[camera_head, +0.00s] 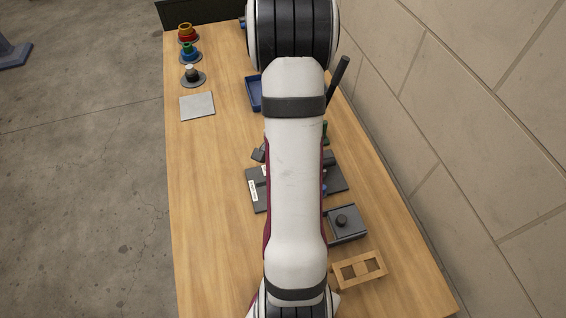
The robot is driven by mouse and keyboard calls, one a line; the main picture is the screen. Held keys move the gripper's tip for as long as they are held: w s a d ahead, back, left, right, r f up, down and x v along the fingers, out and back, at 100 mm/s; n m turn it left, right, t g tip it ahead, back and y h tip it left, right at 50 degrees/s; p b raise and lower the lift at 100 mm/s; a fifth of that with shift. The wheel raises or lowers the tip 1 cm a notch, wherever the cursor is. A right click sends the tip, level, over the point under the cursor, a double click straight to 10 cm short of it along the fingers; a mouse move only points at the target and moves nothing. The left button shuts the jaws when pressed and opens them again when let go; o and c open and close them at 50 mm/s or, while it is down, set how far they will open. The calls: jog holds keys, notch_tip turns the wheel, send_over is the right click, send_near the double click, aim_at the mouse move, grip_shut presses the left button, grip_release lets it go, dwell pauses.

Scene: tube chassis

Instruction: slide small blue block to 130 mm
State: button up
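My own arm link covers the middle of the table, and my gripper cannot be made out behind it. A dark flat plate (257,203) lies under the arm and shows on both sides of it. A white label strip (253,190) is on its left part.
A dark box with a knob (343,222) and a wooden frame (359,269) are at the near right. A blue tray (254,94) is partly hidden farther back. A grey square (197,105) and several coloured stacked pieces (190,52) stand far left. The table's left strip is clear; a wall runs along the right.

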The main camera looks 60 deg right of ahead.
grip_shut()
dwell(1.1)
